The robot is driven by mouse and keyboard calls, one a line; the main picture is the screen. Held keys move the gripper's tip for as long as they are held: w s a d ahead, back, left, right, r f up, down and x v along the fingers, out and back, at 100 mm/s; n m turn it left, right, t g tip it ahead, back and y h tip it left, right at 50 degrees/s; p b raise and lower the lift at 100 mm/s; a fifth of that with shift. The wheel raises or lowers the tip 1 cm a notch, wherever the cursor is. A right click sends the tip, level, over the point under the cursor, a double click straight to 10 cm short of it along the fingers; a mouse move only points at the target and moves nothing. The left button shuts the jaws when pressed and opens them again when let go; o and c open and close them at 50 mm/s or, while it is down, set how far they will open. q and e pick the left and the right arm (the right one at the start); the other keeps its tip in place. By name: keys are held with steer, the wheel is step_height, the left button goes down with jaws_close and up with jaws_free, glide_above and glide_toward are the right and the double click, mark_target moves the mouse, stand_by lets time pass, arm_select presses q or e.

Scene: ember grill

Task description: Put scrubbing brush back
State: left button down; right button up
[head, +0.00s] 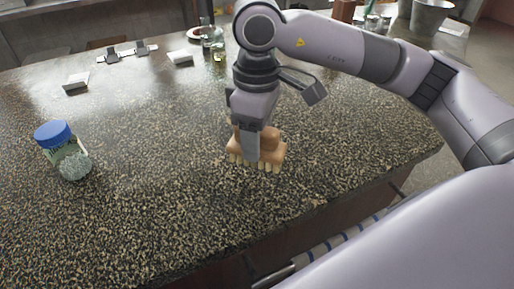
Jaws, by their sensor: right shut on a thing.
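The scrubbing brush (268,150) has a brown wooden body and pale bristles pointing down. It is upright at the counter, right of the picture's middle. My right gripper (258,138) comes down from above and is shut on the brush. Its fingers hide part of the brush's body. The bristles are at or very close to the counter top; I cannot tell whether they touch it. My left gripper is not in the head view.
The speckled stone counter (160,200) is mostly clear. A jar with a blue lid (55,133) stands at the left. Small white boxes (180,57), a metal clip-like item (127,52) and a glass bottle (211,38) are at the back. A metal bucket (430,16) stands at the far right.

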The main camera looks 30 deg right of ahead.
steer(key=shift+f, duration=1.8)
steer(key=shift+f, duration=0.15)
steer(key=o, duration=1)
step_height(320, 180, up, 12)
steer(key=shift+r+b, duration=0.2)
steer(key=shift+b, duration=0.1)
